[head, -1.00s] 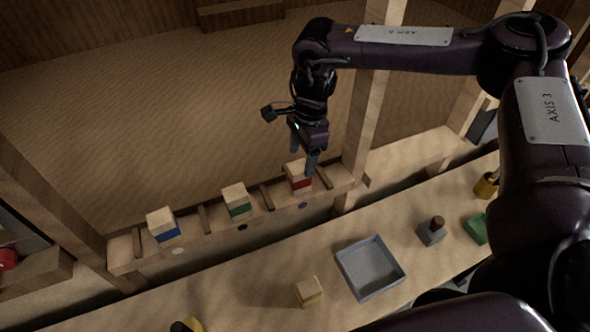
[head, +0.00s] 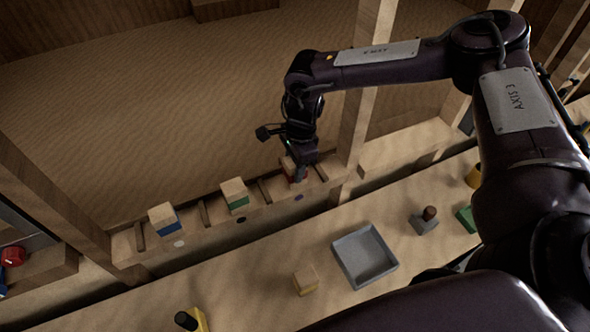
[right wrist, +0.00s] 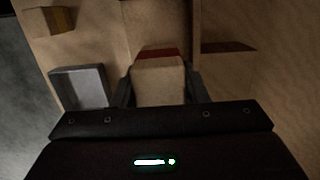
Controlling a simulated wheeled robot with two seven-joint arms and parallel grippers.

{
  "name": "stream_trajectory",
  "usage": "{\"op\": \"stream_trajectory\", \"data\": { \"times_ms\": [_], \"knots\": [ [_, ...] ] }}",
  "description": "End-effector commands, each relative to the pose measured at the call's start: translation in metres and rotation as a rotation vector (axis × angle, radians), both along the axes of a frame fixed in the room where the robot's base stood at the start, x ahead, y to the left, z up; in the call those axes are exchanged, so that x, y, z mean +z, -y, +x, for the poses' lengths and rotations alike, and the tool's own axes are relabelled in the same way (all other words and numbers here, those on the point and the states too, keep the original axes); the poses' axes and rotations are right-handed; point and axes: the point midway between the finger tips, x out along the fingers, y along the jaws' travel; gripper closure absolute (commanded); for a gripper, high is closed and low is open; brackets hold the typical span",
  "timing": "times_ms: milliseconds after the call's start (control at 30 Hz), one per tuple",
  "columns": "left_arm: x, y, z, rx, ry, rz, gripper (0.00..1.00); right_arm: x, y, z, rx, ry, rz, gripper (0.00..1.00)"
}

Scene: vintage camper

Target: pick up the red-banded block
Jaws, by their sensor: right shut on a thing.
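The red-banded block (head: 287,165) is a pale wooden block with a red band, at the right end of the narrow ledge in the head view. My right gripper (head: 297,174) is around it and shut on it, hiding most of it. In the right wrist view, the block (right wrist: 158,82) sits between the two fingers of my right gripper (right wrist: 160,92), its red band at the far side. I cannot tell whether it still rests on the ledge. My left gripper does not show.
On the ledge (head: 190,226) stand a green-banded block (head: 235,197) and a blue-banded block (head: 163,220), with thin wooden dividers between. On the counter are a grey tray (head: 340,262), a yellow-banded block (head: 306,280) and a grey piece with a brown knob (head: 425,220). A post (head: 362,125) rises right of the gripper.

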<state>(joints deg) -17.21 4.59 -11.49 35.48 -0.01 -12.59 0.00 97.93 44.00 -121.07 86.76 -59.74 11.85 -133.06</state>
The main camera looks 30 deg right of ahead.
Motion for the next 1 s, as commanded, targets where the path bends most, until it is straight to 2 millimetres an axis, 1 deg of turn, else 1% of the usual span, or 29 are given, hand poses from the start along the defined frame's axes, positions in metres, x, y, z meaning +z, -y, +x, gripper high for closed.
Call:
{"op": "stream_trajectory", "data": {
  "times_ms": [33, 67, 100, 367, 467, 567, 667, 767, 1000],
  "knots": [
    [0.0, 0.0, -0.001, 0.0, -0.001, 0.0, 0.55, 0.0, 0.0, 0.0, 0.0, 0.0, 0.0, 0.79],
    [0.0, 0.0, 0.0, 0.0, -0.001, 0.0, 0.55, 0.0, 0.0, 0.0, 0.0, 0.0, 0.0, 0.83],
    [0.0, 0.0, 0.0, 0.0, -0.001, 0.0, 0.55, 0.0, 0.0, 0.0, 0.0, 0.001, 0.001, 0.85],
    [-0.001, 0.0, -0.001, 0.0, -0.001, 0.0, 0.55, 0.002, 0.0, 0.001, 0.0, 0.001, 0.001, 0.85],
    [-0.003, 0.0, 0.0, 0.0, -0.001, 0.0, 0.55, 0.007, 0.0, 0.001, 0.0, 0.003, 0.002, 0.85],
    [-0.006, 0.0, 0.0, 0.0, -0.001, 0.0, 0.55, 0.017, 0.0, 0.001, 0.0, 0.004, 0.002, 0.85],
    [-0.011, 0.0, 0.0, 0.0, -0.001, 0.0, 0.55, 0.034, -0.001, 0.001, 0.0, 0.005, 0.003, 0.85],
    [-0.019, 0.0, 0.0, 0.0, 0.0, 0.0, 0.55, 0.058, 0.0, 0.002, -0.001, 0.008, 0.003, 0.85],
    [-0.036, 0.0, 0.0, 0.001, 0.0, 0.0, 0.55, 0.131, -0.001, 0.002, 0.001, 0.008, 0.002, 0.85]
  ]
}}
